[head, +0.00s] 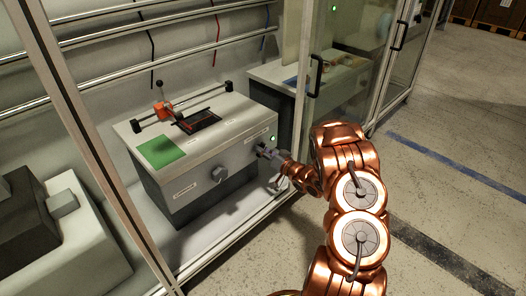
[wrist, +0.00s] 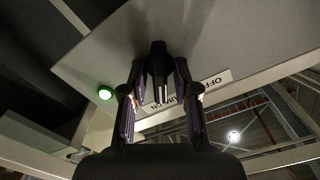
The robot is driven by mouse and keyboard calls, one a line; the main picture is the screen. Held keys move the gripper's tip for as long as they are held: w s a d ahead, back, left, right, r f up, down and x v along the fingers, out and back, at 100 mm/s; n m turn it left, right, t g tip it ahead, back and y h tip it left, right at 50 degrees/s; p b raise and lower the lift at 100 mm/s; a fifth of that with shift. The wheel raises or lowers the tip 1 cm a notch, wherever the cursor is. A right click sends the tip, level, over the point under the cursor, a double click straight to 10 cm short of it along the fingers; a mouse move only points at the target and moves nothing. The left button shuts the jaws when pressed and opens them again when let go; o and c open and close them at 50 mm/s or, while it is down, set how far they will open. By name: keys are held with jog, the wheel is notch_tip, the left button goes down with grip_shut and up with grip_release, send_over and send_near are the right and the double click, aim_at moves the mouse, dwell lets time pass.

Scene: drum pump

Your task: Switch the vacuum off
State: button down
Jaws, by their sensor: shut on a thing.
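The vacuum switch is a dark knob (wrist: 158,62) on the grey front panel, with a pale mark on it. It sits between the two fingers of my gripper (wrist: 160,75) in the wrist view. The fingers are shut on it, one on each side. A green lamp (wrist: 105,92) glows on the panel. In the head view my gripper (head: 266,152) is at the right end of the panel, below the lamp (head: 273,138), and hides the switch.
The grey machine (head: 180,185) has a green pad (head: 160,150) and a red part (head: 163,107) on top. Another black knob (head: 219,173) is on its front. A glass door (head: 345,75) with a black handle (head: 315,76) stands to the right. The floor at right is clear.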

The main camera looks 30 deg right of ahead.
jog(key=n+b, duration=0.3)
jog(key=n, duration=0.3)
jog(key=shift+a+f+n, duration=0.1)
jog(key=shift+n, duration=0.3)
jog(key=n+b, duration=0.3)
jog(key=n, duration=0.1)
jog(key=shift+n, duration=0.4)
jog(key=shift+a+n, duration=0.1)
jog(key=shift+n, duration=0.2)
jog(key=c, duration=1.2)
grip_release()
jog(key=shift+o, duration=0.2)
